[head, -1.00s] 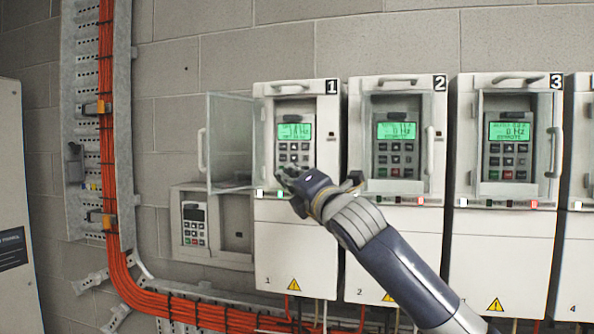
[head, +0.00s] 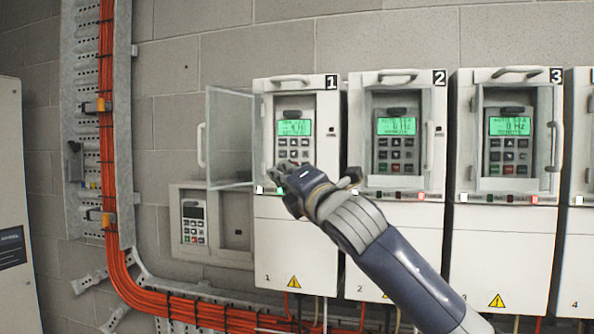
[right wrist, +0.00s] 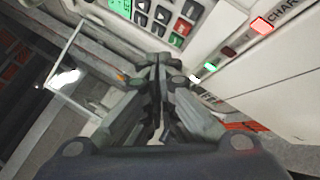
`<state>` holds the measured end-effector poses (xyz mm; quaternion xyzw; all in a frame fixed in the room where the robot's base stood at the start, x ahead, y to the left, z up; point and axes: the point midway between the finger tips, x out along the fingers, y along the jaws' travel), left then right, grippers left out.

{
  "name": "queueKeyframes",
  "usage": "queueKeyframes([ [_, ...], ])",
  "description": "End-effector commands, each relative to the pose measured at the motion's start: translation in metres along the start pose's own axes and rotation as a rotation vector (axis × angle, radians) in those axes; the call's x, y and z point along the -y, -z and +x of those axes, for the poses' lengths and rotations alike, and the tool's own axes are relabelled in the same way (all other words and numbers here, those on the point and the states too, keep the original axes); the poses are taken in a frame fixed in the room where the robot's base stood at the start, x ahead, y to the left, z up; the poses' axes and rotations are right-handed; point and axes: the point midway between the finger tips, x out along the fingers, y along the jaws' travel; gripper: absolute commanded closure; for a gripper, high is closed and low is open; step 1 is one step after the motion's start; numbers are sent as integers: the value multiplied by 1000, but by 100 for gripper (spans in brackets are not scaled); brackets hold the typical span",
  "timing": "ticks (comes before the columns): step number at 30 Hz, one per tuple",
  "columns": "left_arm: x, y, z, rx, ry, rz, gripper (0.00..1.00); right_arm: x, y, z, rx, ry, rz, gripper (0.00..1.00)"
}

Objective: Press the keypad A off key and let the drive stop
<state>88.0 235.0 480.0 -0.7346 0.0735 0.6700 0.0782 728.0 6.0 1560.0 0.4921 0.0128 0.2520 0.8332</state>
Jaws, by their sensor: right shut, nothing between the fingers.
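Drive 1 (head: 298,238) is the leftmost white drive, with its clear door (head: 230,136) swung open to the left. Its keypad (head: 293,142) has a lit green display (head: 294,127); the small digits are hard to read. My right gripper (head: 282,172) is shut and empty at the keypad's lower edge, hiding its bottom keys in the head view. In the right wrist view its shut fingertips (right wrist: 158,66) are beside the keypad's bottom row, near a green key (right wrist: 177,41) and a red key (right wrist: 182,26). I cannot tell whether they touch a key. My left gripper is not in view.
Drive 2 (head: 398,240) and drive 3 (head: 505,245) stand to the right with lit displays behind closed doors. A small box with another keypad (head: 194,222) is at lower left. Orange cables (head: 107,180) run down a metal tray. Drive 1's open door is left of my gripper.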

Motion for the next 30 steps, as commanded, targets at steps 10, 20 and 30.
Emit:
queueKeyframes([
  [10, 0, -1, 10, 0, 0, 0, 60, -14, 14, -20, 1, 0, 0, 100],
  [20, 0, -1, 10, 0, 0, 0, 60, -14, 14, -20, 1, 0, 0, 100],
  [30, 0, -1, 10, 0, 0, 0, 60, -14, 14, -20, 0, 0, 1, 100],
])
